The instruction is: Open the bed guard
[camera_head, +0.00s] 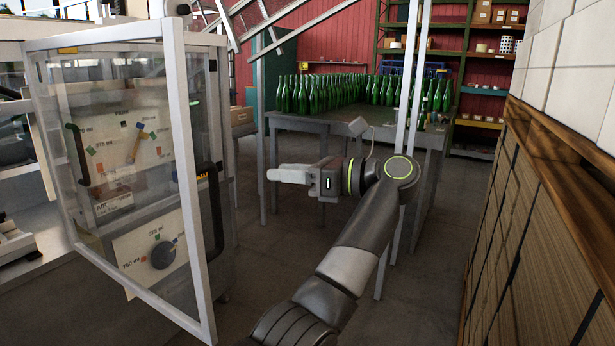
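The guard (188,180) is a clear pane in a pale metal frame, standing upright on the machine at the left. A dark upright handle (212,215) shows beside its right post. I cannot tell how far the guard stands open. Through the pane I see a black knob (163,254) on a pale plate with ml markings, and another marked plate above it.
A grey table (300,124) with many green bottles (318,98) stands behind my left arm. Stacked cardboard (530,230) along the right wall limits room there. Shelves (470,60) stand at the back. Open floor (255,265) lies between the guard and my arm.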

